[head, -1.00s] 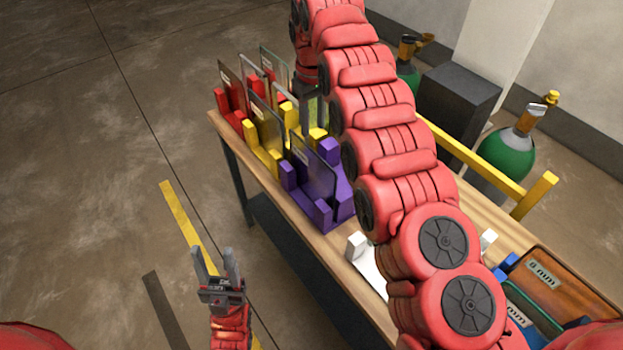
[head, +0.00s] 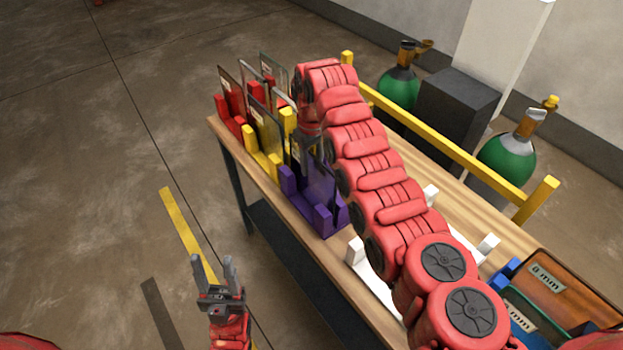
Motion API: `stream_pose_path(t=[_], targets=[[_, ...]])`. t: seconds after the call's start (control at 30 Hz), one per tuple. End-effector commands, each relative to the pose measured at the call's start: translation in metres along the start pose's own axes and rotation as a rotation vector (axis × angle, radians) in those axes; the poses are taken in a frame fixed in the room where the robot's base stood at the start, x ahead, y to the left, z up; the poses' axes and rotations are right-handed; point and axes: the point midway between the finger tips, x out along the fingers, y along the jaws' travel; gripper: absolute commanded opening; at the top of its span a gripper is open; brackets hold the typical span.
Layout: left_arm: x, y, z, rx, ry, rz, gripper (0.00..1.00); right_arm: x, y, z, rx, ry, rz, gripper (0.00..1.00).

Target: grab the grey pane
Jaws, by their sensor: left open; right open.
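Several upright panes stand in coloured racks on the wooden table. A dark greyish pane (head: 321,187) stands in the purple rack (head: 328,219); other tinted panes stand in the yellow rack (head: 262,160) and the red rack (head: 229,117). I cannot tell for certain which pane is the grey one. My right gripper (head: 302,154) points down just behind or beside the purple rack's pane; it is open, its fingertips partly hidden by panes, and contact cannot be seen. My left gripper (head: 213,270) is open and empty over the floor, left of the table.
A white rack (head: 355,251) is partly hidden under my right arm. Larger brown and green panes labelled in mm (head: 570,290) lie at the right. A yellow rail (head: 450,145) runs along the table's back edge. Green gas cylinders (head: 507,160) and a dark box (head: 457,105) stand beyond.

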Motion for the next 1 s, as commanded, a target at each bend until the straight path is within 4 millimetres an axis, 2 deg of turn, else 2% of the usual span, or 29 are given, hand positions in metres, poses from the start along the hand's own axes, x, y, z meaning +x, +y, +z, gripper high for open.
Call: stream_pose_path(t=[0.03,0.13,0.3,0.47,0.57,0.7,0.73,1.0], targets=[[0.012,-0.001,-0.002,0.000,0.000,0.000,0.50,0.001,-0.002,0.001,-0.001,-0.005,-0.002,0.42],[0.026,-0.001,-0.004,0.000,0.000,0.000,0.50,0.017,-0.003,0.000,-0.002,-0.008,-0.003,0.42],[0.029,-0.001,-0.005,0.000,0.000,0.000,0.50,0.041,-0.002,0.000,-0.001,-0.006,0.000,0.42],[0.027,-0.001,-0.005,0.000,0.000,0.000,0.50,0.042,-0.002,0.000,-0.001,-0.004,0.000,0.42],[0.027,-0.001,-0.005,0.000,0.000,0.000,0.50,0.042,-0.002,0.000,-0.001,-0.003,0.000,0.28],[0.027,-0.001,-0.005,0.000,0.000,0.000,0.50,0.042,-0.002,0.000,-0.001,-0.003,0.000,0.03],[0.027,-0.001,-0.005,0.000,0.000,0.000,0.50,0.042,-0.002,0.000,-0.001,-0.003,0.000,0.00],[0.027,-0.001,-0.005,0.000,0.000,0.000,0.50,0.042,-0.001,0.000,0.000,-0.003,0.001,0.00]])
